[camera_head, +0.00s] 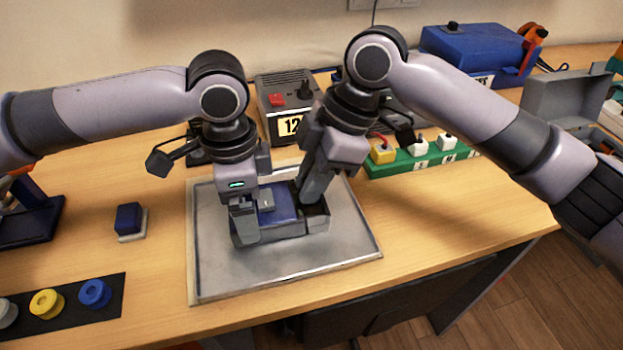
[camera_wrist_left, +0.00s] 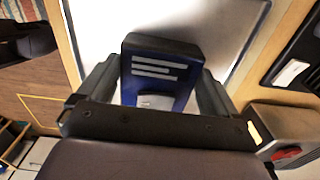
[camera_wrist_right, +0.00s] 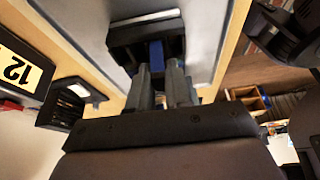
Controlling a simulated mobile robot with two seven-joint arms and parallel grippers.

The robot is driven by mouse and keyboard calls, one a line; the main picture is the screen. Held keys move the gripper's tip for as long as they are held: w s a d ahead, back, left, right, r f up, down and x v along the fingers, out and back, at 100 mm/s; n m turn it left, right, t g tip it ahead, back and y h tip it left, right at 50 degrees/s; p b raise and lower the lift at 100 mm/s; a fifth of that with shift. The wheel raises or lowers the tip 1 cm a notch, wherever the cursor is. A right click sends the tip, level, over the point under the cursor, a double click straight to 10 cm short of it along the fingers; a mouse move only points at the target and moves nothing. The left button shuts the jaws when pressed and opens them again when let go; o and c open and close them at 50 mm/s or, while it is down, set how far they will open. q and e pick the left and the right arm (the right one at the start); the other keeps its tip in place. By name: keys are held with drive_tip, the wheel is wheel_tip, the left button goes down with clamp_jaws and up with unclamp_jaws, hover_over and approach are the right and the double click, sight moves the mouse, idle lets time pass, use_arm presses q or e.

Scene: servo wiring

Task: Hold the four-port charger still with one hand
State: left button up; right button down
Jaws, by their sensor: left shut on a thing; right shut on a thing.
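The charger appears to be the blue box with dark grey ends (camera_head: 283,207) on the grey mat (camera_head: 345,240). The left wrist view shows its blue face (camera_wrist_left: 157,72) with white stripes. My left gripper (camera_head: 245,232) is shut on it, one finger along each side. My right gripper (camera_head: 312,195) comes down at the box's right end. In the right wrist view its fingers (camera_wrist_right: 165,90) are close together at the dark block (camera_wrist_right: 145,38), with a blue part (camera_wrist_right: 156,54) just beyond the tips. What they grip is mostly hidden. The ports cannot be made out.
A grey unit labelled 12 (camera_head: 285,95) and a green strip with plugs (camera_head: 415,158) stand behind the mat. A blue block (camera_head: 128,218) is at left. A black strip with coloured rings (camera_head: 65,302) lies front left. The mat's front is clear.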

drive_tip(key=shift+r, duration=1.4)
drive_tip(key=shift+r, duration=1.8)
use_arm(q)
drive_tip(key=o, duration=0.9)
drive_tip(key=shift+r, duration=0.1)
wheel_tip(320, 180, up, 12)
